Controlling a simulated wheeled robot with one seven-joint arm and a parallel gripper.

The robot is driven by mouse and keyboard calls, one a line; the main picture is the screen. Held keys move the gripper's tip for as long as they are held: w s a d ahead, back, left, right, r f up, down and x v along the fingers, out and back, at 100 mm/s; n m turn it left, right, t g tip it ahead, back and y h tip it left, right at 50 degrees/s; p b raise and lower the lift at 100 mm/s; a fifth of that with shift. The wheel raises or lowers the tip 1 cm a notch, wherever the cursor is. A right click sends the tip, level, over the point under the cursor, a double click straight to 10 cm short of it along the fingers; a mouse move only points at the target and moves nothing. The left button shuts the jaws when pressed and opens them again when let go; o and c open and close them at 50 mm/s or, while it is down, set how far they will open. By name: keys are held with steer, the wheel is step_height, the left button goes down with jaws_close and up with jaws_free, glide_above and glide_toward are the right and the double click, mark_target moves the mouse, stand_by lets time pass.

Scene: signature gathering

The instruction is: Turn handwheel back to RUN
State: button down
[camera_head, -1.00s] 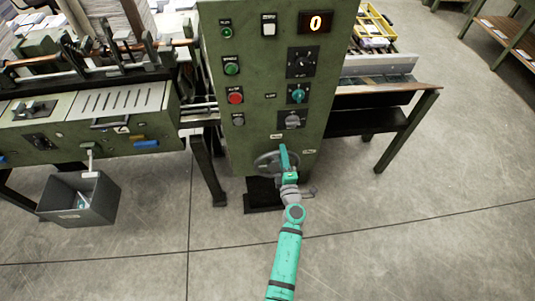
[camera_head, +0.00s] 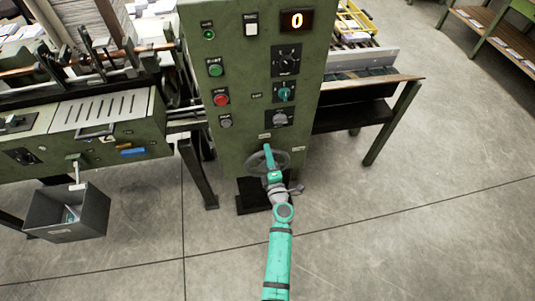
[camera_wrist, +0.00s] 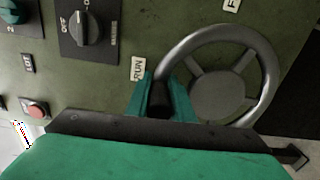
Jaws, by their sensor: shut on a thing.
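The handwheel (camera_head: 257,158) is a grey spoked wheel low on the front of the green control column. It fills the right half of the wrist view (camera_wrist: 270,72). My teal gripper (camera_wrist: 164,98) is shut on the left part of its rim. In the head view my gripper (camera_head: 268,152) covers much of the wheel. A white RUN label (camera_wrist: 138,68) is on the panel just left of the gripped rim. Another label (camera_wrist: 232,4), cut off after an F, is above the wheel.
The green column (camera_head: 240,100) carries buttons, knobs and a display (camera_head: 297,20) reading 0. A side table (camera_head: 385,105) stands right of the column. The concrete floor in front is clear.

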steer(key=c, duration=1.6)
jaws_free()
steer(key=shift+r, duration=0.3)
steer(key=shift+f, duration=0.1)
steer(key=shift+f, duration=0.1)
steer(key=s, duration=0.7)
steer(key=s+d, duration=0.1)
steer(key=s, duration=0.2)
steer(key=shift+s, duration=0.35)
